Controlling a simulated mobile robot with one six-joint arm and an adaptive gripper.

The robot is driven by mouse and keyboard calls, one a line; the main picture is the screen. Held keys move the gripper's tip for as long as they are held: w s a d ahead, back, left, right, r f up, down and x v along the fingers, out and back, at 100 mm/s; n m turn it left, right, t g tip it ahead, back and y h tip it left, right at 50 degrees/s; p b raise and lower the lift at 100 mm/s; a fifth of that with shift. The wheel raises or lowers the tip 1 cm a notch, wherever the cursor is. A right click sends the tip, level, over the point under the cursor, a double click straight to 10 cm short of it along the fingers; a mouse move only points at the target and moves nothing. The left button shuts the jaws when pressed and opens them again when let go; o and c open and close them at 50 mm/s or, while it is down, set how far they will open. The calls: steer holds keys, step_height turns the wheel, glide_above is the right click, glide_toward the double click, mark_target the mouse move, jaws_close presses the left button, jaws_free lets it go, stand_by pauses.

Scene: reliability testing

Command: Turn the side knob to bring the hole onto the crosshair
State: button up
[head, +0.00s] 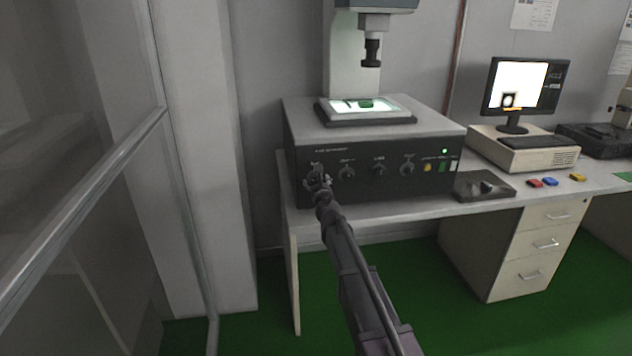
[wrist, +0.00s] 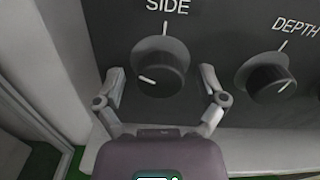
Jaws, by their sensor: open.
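The side knob (wrist: 160,68) is a dark round knob under the label SIDE on the black front panel. In the head view my gripper (head: 318,178) covers most of the knob at the panel's left end. The monitor (head: 522,88) shows a bright picture with a dark square holding a pale round spot. The crosshair is too small to make out. A green part (head: 366,103) lies on the lit stage (head: 400,115).
The depth knob (wrist: 266,76) is close to the right of my gripper, with more knobs further along. A dark control box (head: 484,186) stands on the table. A glass partition (head: 80,180) is at the left.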

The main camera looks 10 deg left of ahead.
steer(key=c, duration=1.1)
steer(key=shift+c, duration=0.2)
steer(key=shift+m, duration=0.4)
steer(key=m, duration=1.2)
steer(key=shift+w, duration=0.1)
steer(key=o, duration=1.1)
steer(key=shift+o, duration=0.2)
